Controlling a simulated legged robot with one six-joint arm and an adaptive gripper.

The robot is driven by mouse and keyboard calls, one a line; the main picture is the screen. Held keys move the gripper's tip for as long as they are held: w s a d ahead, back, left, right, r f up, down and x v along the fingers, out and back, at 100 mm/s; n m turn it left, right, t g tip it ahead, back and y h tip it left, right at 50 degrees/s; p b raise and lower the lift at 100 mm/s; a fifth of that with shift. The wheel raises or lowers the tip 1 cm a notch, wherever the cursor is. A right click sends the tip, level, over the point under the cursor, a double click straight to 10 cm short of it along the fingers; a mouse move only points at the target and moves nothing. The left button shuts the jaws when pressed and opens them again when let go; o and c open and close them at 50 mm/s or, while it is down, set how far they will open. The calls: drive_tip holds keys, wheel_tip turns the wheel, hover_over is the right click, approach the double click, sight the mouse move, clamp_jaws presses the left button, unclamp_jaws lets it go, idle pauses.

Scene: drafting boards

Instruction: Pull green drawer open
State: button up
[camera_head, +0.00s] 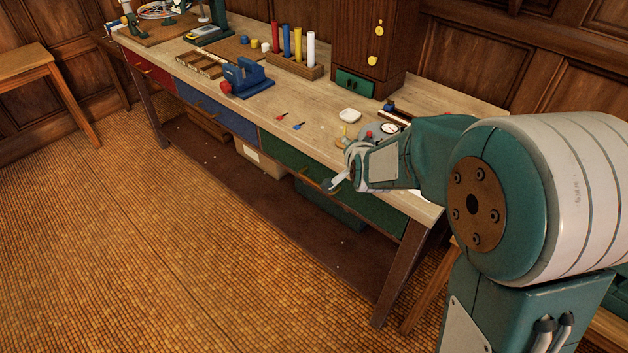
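The green drawer (375,213) is at the right end of the workbench's front, below the top. Its face looks flush with the bench front. A brass handle (311,181) shows on it, just left of my gripper. My gripper (333,186) is at the drawer front, close to the handle. I cannot tell whether its fingers touch the handle or whether they are open or shut. My forearm and gripper hide part of the drawer's upper right side.
The workbench top (330,115) holds a blue vise (246,78), colored cylinders in a wooden rack (293,65) and a wooden cabinet with a small green drawer (354,83). A blue drawer (215,108) and a red drawer (150,70) are farther left. The floor (200,250) in front is clear.

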drive_tip(key=w+a+f+m+t, duration=0.1)
drive_tip(key=w+a+f+m, duration=0.15)
drive_tip(key=w+f, duration=0.2)
drive_tip(key=m+t, duration=0.5)
drive_tip(key=t, duration=0.1)
approach(313, 181)
drive_tip(key=shift+y, duration=0.4)
drive_tip(key=w, duration=0.6)
drive_tip(key=w+a, duration=0.1)
drive_tip(key=w, duration=0.3)
drive_tip(key=shift+r, duration=0.25)
clamp_jaws()
